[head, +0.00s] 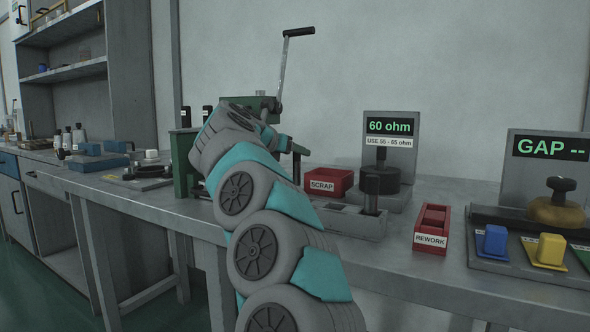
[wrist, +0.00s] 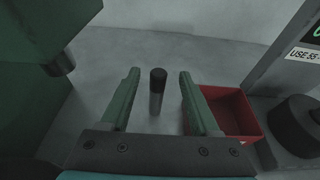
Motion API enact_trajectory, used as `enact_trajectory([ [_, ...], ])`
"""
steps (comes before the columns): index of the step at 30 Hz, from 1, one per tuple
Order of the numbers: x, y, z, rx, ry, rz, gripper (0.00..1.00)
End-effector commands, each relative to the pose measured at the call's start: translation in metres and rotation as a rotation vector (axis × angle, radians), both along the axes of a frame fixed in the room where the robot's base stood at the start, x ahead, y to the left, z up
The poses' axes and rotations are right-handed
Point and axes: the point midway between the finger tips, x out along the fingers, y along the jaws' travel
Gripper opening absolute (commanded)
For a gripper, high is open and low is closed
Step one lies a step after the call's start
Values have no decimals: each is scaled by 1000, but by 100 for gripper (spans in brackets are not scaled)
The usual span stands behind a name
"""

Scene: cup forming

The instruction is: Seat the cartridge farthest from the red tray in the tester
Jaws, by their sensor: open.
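A slim cartridge (wrist: 157,95) with a dark cap and grey body stands upright on the bench, between my gripper's fingers in the wrist view. What seems to be the same cartridge (head: 296,168) shows left of the red SCRAP tray (head: 327,182) in the head view. My gripper (wrist: 157,98) is open, its green fingers spread on both sides with gaps to the cartridge. In the head view my gripper (head: 294,147) is partly hidden by my arm. The tester (head: 391,140) reads 60 ohm; a dark upright piece stands on its round black base (head: 378,175).
A green press (head: 184,172) with a long lever stands close left of my gripper. A grey holder (head: 345,222) with a dark-capped cylinder stands before the tester. A red REWORK tray (head: 431,240) and a GAP station (head: 548,165) are at right.

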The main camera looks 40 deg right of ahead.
Motion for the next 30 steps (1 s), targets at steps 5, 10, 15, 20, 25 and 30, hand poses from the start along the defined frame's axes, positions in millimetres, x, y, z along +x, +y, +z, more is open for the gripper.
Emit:
enact_trajectory([
  [5,4,-10,-2,-1,-3,-1,62],
  [10,12,-26,-8,-1,1,-4,62],
  [15,20,-44,-13,-3,0,-1,62],
  [20,22,-48,-15,-2,-2,0,62],
  [25,22,-48,-15,-3,-1,1,57],
  [30,22,-48,-15,-3,-1,1,38],
])
